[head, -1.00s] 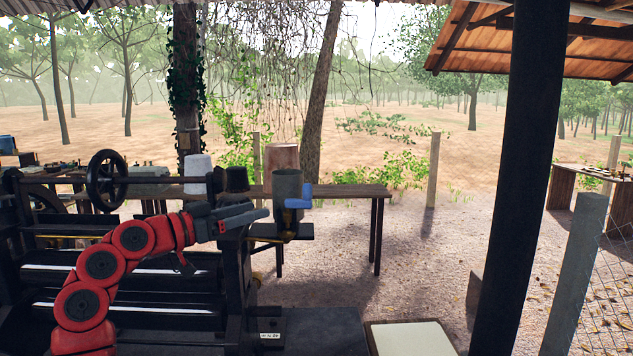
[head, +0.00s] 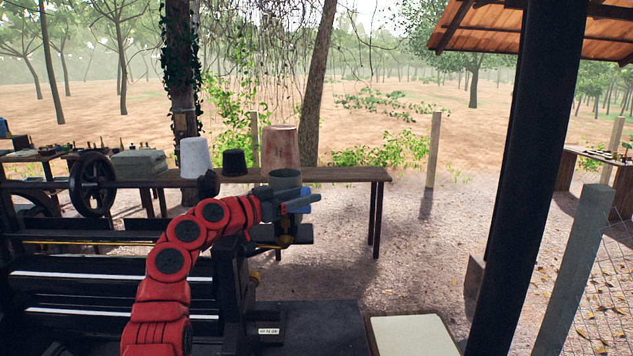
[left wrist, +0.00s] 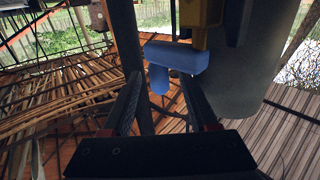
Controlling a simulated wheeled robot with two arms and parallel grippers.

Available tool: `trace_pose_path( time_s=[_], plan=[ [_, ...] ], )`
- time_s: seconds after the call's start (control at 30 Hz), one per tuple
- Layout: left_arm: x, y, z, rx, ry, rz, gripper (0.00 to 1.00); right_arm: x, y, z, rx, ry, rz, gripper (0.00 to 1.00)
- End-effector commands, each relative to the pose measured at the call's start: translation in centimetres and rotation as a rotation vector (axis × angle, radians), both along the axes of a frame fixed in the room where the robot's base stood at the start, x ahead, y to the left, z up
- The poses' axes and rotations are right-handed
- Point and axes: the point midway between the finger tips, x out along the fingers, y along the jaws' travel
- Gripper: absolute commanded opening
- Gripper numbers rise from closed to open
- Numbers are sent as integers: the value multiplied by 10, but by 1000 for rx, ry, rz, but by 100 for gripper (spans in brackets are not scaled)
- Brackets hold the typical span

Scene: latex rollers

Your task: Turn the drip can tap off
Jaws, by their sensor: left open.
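The drip can (head: 286,178) is a grey-green cylinder at the right end of the roller machine, partly hidden by my left gripper. My left gripper (head: 318,197) is open and in front of the can. In the left wrist view the blue handle (left wrist: 176,57) lies ahead of the fingertips, with its blue stub (left wrist: 158,79) lined up between the two open fingers (left wrist: 162,80). I cannot tell whether they touch it. A brass fitting (left wrist: 200,20) and the grey can wall (left wrist: 257,75) are beside it. My right gripper is out of view.
The roller machine (head: 120,296) with a handwheel (head: 92,183) fills the lower left. A bench (head: 345,174) behind holds a white bucket (head: 195,157), a black pot (head: 234,162) and a rusty bucket (head: 281,147). A dark post (head: 520,190) stands at right.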

Motion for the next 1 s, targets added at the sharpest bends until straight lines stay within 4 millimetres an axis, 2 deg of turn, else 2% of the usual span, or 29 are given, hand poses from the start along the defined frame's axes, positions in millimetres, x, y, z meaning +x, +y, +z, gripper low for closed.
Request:
trace_pose_path(
  time_s=[0.03, 0.1, 0.3, 0.77, 1.0],
  plan=[
    [5, -8, 5, -1, 3, -1, 60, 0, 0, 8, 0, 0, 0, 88],
    [12, -17, 3, 0, 3, 0, 60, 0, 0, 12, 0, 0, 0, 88],
    [23, -30, 2, -1, -1, -2, 60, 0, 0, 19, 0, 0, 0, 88],
    [28, -35, -1, 0, 0, 2, 60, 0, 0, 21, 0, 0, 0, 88],
    [28, -35, 0, -1, -1, 2, 16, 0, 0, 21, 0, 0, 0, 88]
  ],
)
